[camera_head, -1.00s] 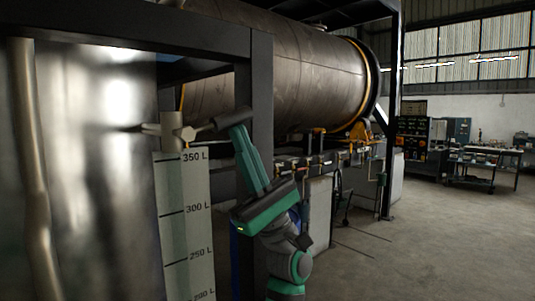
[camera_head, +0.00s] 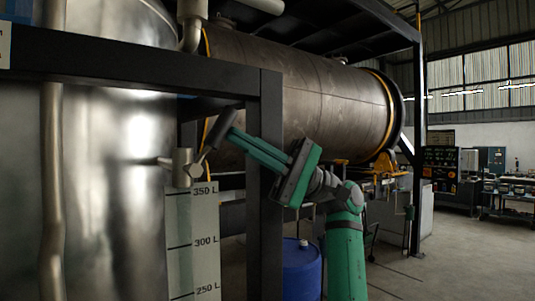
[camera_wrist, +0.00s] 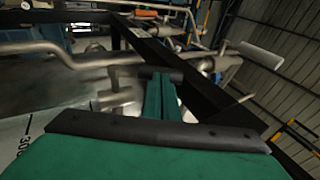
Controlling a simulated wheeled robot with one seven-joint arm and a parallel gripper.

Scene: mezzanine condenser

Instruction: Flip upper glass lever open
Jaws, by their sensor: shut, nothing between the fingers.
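The upper glass lever (camera_head: 221,128) has a dark grip on a thin metal stem. It tilts up and to the right from a metal valve body (camera_head: 183,167) at the top of the level gauge. My gripper (camera_head: 231,134) is shut and empty, its green fingers reaching in from the right. The fingertips are at the right side of the grip and seem to touch it. In the wrist view the dark grip (camera_wrist: 162,75) lies across the tips of my gripper (camera_wrist: 161,80). The exact contact is hard to see.
The gauge plate (camera_head: 192,240) with litre marks hangs below the valve. A shiny tank (camera_head: 120,200) stands at left. A black frame post (camera_head: 268,190) and beam (camera_head: 130,65) are close to my arm. A blue drum (camera_head: 301,268) stands below. Open floor (camera_head: 400,280) lies right.

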